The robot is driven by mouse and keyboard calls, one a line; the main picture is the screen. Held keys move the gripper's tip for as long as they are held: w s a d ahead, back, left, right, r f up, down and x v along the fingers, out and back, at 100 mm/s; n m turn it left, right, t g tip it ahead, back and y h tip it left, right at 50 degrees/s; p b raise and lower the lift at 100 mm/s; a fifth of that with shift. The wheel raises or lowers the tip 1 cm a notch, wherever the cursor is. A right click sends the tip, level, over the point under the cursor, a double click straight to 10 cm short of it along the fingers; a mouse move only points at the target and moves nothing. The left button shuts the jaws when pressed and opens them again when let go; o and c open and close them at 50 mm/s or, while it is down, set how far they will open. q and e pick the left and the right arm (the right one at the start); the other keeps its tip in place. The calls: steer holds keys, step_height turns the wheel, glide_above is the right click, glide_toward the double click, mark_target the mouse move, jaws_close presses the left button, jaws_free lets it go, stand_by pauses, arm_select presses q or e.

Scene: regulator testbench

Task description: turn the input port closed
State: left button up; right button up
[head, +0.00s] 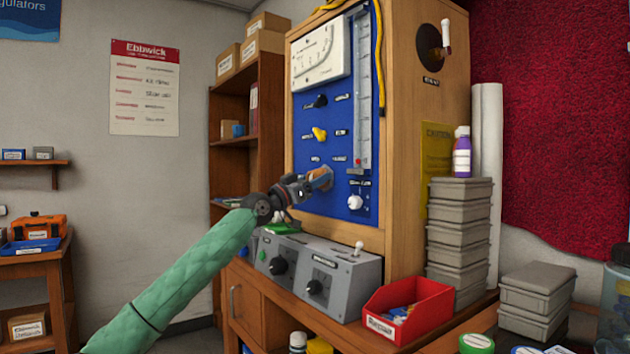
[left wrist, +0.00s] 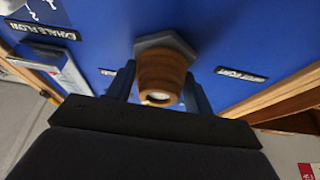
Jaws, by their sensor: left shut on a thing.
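The input port is a brown, ribbed round fitting on a grey hexagonal base, set in the blue panel (head: 308,130). In the left wrist view the port (left wrist: 160,76) sits between two dark fingers, with a pale opening facing the camera. My left gripper (head: 320,179) reaches the lower part of the panel and is shut on the port, which it partly hides in the head view. The gripper also shows in the left wrist view (left wrist: 160,88). My right gripper is in neither view.
Beside the port is a white knob (head: 355,202); a yellow knob (head: 319,134) is above. Below the arm stands a grey control box (head: 318,276) with black knobs. A red bin (head: 408,310) and stacked grey boxes (head: 459,234) are to the right.

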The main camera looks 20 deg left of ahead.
arm_select(q)
steer(key=o, duration=0.9)
steer(key=shift+o, duration=0.2)
steer(key=v, duration=0.7)
steer(key=shift+s+a+f, duration=0.2)
steer(key=shift+a, duration=0.05)
